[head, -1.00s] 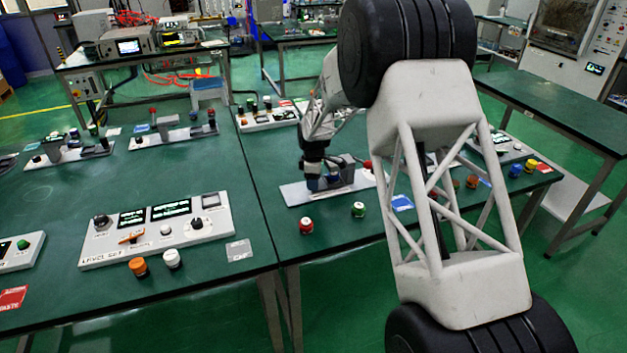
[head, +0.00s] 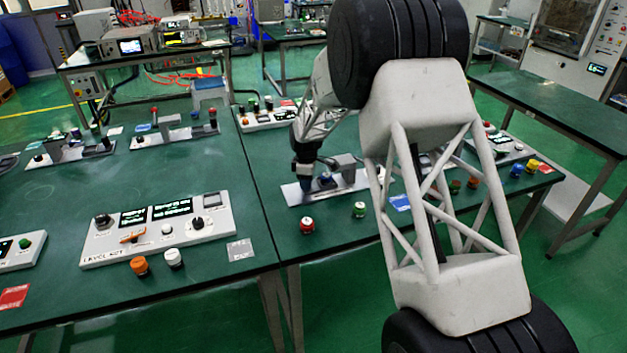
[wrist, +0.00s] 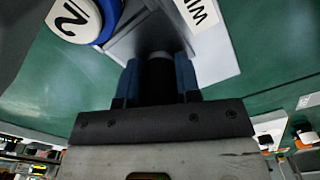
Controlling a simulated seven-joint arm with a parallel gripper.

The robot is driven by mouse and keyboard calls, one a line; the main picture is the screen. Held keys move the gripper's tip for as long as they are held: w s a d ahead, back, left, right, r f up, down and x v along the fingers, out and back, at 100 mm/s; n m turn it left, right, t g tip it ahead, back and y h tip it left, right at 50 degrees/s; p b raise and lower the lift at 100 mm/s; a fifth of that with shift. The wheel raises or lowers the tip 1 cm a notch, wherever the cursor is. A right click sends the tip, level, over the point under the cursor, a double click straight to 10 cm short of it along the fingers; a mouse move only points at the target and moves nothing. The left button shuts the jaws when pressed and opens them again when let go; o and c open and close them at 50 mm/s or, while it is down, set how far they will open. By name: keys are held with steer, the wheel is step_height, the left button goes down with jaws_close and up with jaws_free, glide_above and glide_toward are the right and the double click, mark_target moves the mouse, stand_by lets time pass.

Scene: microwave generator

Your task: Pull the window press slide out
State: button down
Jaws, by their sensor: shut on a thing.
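The window press (head: 343,164) is a grey block on a light base plate (head: 347,185) on the green table in the middle of the head view. My gripper (head: 306,186) points down at the left end of that plate. In the wrist view, the blue fingers of my gripper (wrist: 158,88) are shut on a dark round handle (wrist: 158,72), which I take to be the slide's handle. A dark grey part of the press (wrist: 150,30) lies just beyond it. A white plate with the letters "WIN" (wrist: 203,14) is partly visible. The slide itself is mostly hidden.
A blue and white cap marked "2" (wrist: 75,18) is close to the left finger. A red button (head: 307,225) and a green button (head: 359,210) stand in front of the press. A control panel (head: 158,228) is on the left table. Bare table lies left of the plate.

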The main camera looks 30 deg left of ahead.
mark_target(289, 193)
steer(key=s+a, duration=0.4)
steer(key=shift+s+a, duration=0.3)
steer(key=c, duration=0.8)
jaws_free()
steer(key=shift+r, duration=0.15)
step_height(289, 193, up, 8)
steer(key=shift+f, duration=0.25)
